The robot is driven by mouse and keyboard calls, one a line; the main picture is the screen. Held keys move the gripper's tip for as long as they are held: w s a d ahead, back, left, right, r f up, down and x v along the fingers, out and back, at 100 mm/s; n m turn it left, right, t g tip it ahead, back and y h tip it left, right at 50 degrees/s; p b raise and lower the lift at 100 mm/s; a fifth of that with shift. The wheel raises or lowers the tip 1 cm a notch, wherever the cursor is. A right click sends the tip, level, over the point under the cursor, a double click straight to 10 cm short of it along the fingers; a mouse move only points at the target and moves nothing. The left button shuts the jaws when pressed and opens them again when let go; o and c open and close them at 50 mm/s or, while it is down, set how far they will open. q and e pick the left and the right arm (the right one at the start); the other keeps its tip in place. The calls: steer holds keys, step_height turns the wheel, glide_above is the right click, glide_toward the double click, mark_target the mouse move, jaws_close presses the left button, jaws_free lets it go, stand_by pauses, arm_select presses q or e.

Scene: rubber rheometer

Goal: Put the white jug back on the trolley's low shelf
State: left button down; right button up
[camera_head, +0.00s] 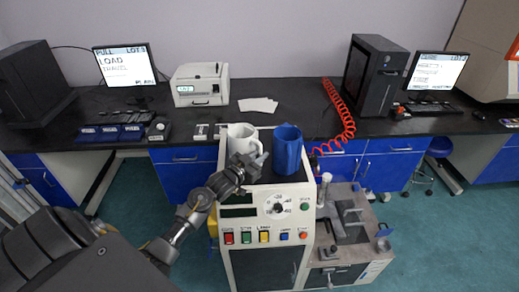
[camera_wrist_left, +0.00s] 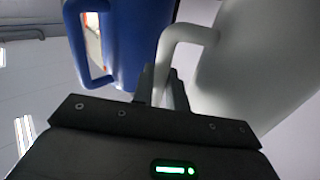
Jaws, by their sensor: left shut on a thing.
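The white jug (camera_head: 242,136) is in the head view, at the top of the cream cabinet with buttons and a dial; I cannot tell whether it rests there or is just above. My left gripper (camera_head: 246,168) is in front of it, shut on its handle. In the left wrist view, the white jug (camera_wrist_left: 260,60) fills the right, with its handle (camera_wrist_left: 172,48) between the fingers (camera_wrist_left: 162,88). My right gripper is not in view. I cannot make out a trolley with a low shelf.
A blue jug (camera_head: 287,152) stands close to the right of the white jug. The cream cabinet (camera_head: 262,236) has a metal fixture (camera_head: 345,222) at its right. A red coiled hose (camera_head: 340,112) hangs behind. The dark bench (camera_head: 285,118) runs along the wall. Green floor is open at right.

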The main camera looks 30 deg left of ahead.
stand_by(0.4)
arm_select(q)
steer(key=c, duration=1.4)
jaws_free()
steer(key=shift+s+f, duration=0.1)
steer(key=shift+d, duration=0.1)
steer(key=shift+s, duration=0.1)
steer(key=s+a+b, duration=0.1)
steer(key=s+b, duration=0.2)
steer(key=s, duration=0.8)
steer(key=shift+s+a, duration=0.2)
steer(key=shift+s, duration=0.2)
